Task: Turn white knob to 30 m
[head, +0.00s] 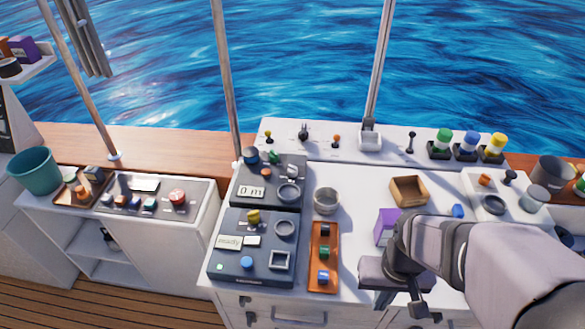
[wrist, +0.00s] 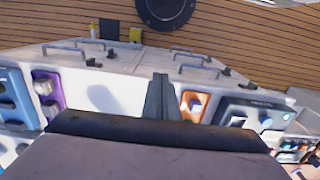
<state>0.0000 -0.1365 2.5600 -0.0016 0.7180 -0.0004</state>
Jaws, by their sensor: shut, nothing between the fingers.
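A dark panel (head: 262,199) at the back left of the white counter carries a small display (head: 251,192) that reads "0 m". A dark blue knob (head: 251,155), a green knob (head: 273,157) and a round grey ring (head: 289,192) sit on it. I cannot clearly pick out a white knob on this panel. My gripper (head: 418,308) is at the counter's front right, apart from the panel and pointing down. In the wrist view its fingers (wrist: 160,95) are together and empty.
A second dark panel (head: 228,262) with a "ready" display lies in front. A grey cup (head: 326,200), an orange tray (head: 315,278) of small blocks, a purple box (head: 387,226) and an open wooden box (head: 409,190) stand between the panels and my arm.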

